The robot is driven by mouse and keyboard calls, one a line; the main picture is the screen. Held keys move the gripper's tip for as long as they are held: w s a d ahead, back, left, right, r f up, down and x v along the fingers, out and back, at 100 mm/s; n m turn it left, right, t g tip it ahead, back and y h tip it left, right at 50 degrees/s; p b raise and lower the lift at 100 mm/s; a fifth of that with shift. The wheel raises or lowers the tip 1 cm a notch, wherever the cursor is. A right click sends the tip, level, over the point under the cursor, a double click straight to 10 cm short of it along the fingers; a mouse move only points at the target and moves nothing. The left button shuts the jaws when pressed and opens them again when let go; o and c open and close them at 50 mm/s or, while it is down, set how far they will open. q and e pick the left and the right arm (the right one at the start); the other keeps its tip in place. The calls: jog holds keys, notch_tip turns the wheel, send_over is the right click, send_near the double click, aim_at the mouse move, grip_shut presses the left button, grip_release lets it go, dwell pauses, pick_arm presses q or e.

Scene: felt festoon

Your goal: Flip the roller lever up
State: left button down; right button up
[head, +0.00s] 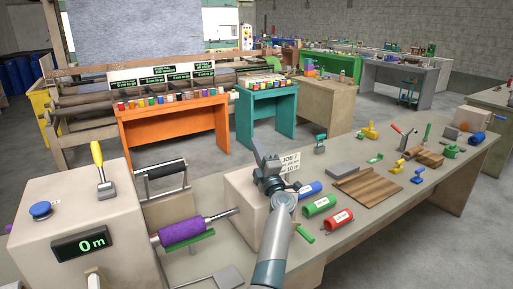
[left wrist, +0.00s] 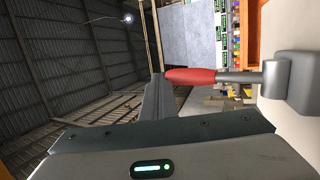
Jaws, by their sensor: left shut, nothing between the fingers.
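A lever with a red handle (left wrist: 190,76) and grey metal stem shows in the left wrist view, joined to a grey block on a pale surface. My left gripper (left wrist: 157,82) is shut and empty, its tip close to the handle's free end; I cannot tell whether they touch. In the head view my left gripper (head: 266,160) is over the beige box (head: 243,200) at the right end of the purple roller (head: 182,231), and the red handle is hidden there. A yellow-handled lever (head: 97,155) stands upright on the left housing (head: 65,200). My right gripper is out of view.
The left housing carries a blue button (head: 40,210) and a display (head: 80,243) reading 0 m. Right of my arm lie blue (head: 309,190), green (head: 319,206) and red (head: 339,219) rolls and a brown slatted board (head: 367,190). A job sign (head: 291,162) stands behind my gripper.

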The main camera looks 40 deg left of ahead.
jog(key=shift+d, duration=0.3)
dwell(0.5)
pick_arm(q)
jog(key=shift+d+r, duration=0.1)
jog(key=shift+d, duration=0.05)
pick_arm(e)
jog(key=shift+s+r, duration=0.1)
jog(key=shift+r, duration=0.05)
